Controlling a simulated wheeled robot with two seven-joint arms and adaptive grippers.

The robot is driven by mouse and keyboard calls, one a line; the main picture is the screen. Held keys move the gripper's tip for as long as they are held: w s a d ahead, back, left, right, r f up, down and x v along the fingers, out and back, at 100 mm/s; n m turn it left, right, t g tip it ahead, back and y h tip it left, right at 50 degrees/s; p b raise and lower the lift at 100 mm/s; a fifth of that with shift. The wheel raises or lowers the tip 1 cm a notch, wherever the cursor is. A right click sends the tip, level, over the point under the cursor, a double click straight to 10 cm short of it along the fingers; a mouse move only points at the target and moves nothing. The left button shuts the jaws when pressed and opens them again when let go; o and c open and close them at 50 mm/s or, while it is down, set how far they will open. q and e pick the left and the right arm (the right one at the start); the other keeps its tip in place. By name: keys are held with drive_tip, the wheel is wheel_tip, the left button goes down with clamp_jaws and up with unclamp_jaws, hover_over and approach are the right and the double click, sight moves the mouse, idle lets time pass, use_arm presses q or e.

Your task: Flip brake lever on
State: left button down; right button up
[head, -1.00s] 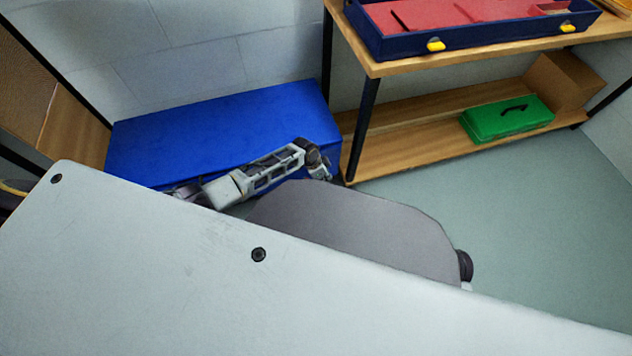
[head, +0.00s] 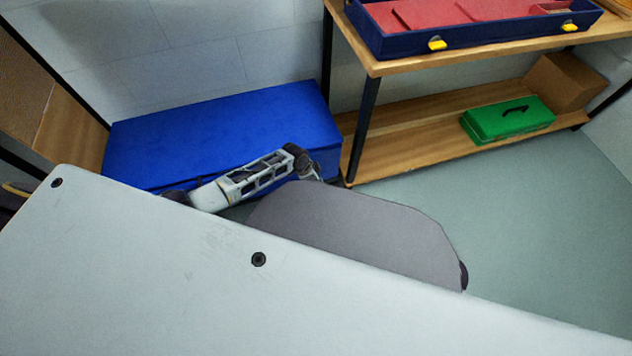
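No brake lever shows in the head view. My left arm, light grey with a slotted frame, reaches in front of the blue box and ends in a small dark part. My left gripper (head: 308,168) seems to be at this dark end, close to the box's front right corner. It is too small and unclear to tell whether it is open or shut, and I see nothing held in it. My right gripper is not in view.
The blue box (head: 220,125) stands by the wall. A wooden shelf unit (head: 400,145) at right holds a navy tray (head: 490,40) with red contents on top, and a green case (head: 495,122) and a cardboard box (head: 565,80) below. Floor at right (head: 530,220) is clear.

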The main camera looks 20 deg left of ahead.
use_arm(q)
drive_tip(key=shift+s+a+r, duration=0.1)
drive_tip(key=shift+s+a, duration=0.05)
drive_tip(key=shift+a, duration=0.05)
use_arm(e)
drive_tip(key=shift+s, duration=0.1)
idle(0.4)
